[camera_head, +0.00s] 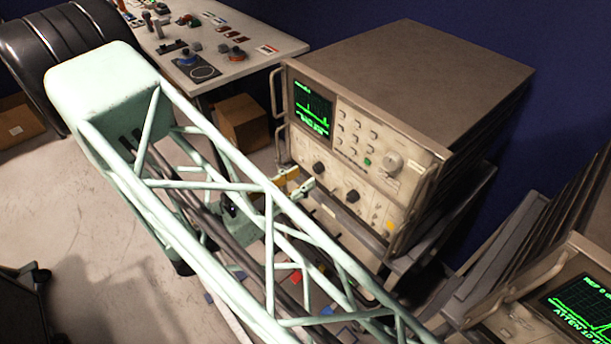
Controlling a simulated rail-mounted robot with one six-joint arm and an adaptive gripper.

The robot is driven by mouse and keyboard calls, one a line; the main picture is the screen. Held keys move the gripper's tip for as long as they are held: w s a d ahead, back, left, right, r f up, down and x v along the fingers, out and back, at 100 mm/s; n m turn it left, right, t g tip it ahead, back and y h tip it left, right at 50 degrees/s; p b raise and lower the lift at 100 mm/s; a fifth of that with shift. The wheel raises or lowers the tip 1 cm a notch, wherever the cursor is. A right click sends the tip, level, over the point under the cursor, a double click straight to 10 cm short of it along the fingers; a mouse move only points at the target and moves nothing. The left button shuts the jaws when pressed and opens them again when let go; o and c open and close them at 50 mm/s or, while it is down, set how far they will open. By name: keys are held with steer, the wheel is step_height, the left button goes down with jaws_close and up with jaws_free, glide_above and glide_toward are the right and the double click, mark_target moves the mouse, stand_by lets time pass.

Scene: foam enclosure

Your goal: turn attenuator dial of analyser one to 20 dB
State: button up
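A beige analyser (345,185) stands right of centre. Its green-lit screen (312,107) has text too small to read. Its front has small buttons, a large pale knob (392,162) and two dark knobs, one on the left (318,168) and one on the right (352,196). A second analyser (545,310) is cut off at the bottom right; its screen (585,307) reads ATTEN 10. I cannot tell which is analyser one. My gripper (298,181) is in front of the first analyser's lower left panel, its pale fingertips apart and empty. My lattice arm hides part of it.
Handles (276,95) stick out from the first analyser's front edges. Dark fins or panels (515,250) stand between the two analysers. A white bench (235,45) with small parts is at the back, with a cardboard box (241,120) below. The floor at left is mostly clear.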

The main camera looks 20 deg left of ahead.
steer(key=v, duration=0.7)
steer(key=shift+s+a, duration=0.1)
stand_by(0.7)
